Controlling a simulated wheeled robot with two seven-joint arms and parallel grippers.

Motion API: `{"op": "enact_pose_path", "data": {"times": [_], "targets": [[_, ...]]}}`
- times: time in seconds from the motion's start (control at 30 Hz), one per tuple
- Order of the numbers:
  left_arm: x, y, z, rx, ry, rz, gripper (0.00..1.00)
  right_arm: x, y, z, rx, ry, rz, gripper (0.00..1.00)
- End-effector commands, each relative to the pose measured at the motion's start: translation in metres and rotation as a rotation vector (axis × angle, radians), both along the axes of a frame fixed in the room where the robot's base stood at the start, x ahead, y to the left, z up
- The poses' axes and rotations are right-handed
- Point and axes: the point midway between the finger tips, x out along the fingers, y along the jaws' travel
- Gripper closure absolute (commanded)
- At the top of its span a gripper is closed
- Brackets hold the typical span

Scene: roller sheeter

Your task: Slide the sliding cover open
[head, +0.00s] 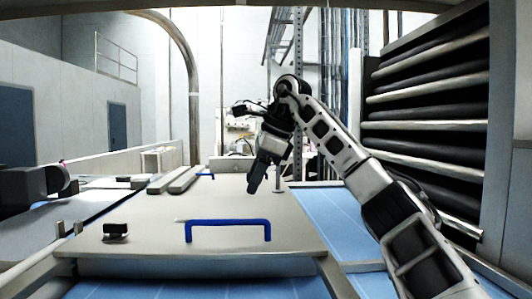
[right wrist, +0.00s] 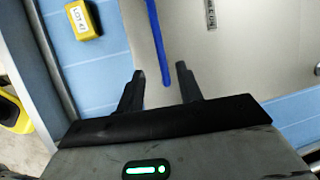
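The sliding cover (head: 160,215) is a flat beige panel over the blue belt in the head view, and it fills much of the right wrist view (right wrist: 230,60). A blue bar handle (head: 228,222) stands on its near part. My right gripper (head: 252,188) points down above the cover, behind the near handle and apart from it. My left gripper is not in view.
A small black knob (head: 115,231) sits on the cover's left side. A second blue handle (head: 205,176) is farther back. A blue belt (head: 335,215) runs along the right. Dark rollers (head: 425,110) stand at right. A yellow block (right wrist: 83,20) shows in the wrist view.

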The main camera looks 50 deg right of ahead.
Motion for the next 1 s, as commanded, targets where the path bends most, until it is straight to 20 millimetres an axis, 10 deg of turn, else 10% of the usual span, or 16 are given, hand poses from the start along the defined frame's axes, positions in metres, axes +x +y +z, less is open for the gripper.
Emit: {"op": "enact_pose_path", "data": {"times": [0.33,1.0], "targets": [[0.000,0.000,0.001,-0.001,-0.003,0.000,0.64,-0.023,-0.009,0.054,-0.002,-0.002,0.001,0.64],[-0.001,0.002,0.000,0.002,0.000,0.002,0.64,-0.026,-0.010,0.060,0.000,0.000,0.000,0.64]]}}
